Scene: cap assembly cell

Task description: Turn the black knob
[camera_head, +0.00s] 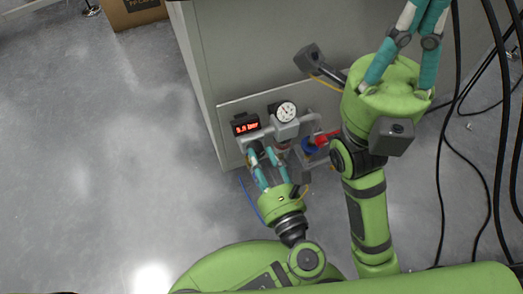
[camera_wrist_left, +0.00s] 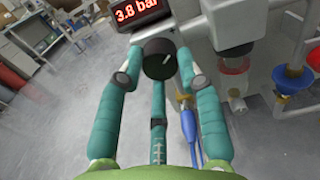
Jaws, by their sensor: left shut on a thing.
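The black knob (camera_wrist_left: 158,58) is round with a white mark on its face. It sits just below the pressure display (camera_wrist_left: 139,13), which reads 3.8 bar in the left wrist view. My left gripper (camera_wrist_left: 160,75) is shut on the knob, with teal fingers on its left and right sides and a third finger below. In the head view my left gripper (camera_head: 264,158) reaches up to the unit, and its fingers partly hide the knob (camera_head: 256,147). My right gripper (camera_head: 410,35) is raised at the top right, away from the unit, with its fingertips cut off by the frame.
A round gauge (camera_head: 286,112) sits right of the display on the grey cabinet (camera_head: 260,50). Blue tubes (camera_wrist_left: 190,130) hang below.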

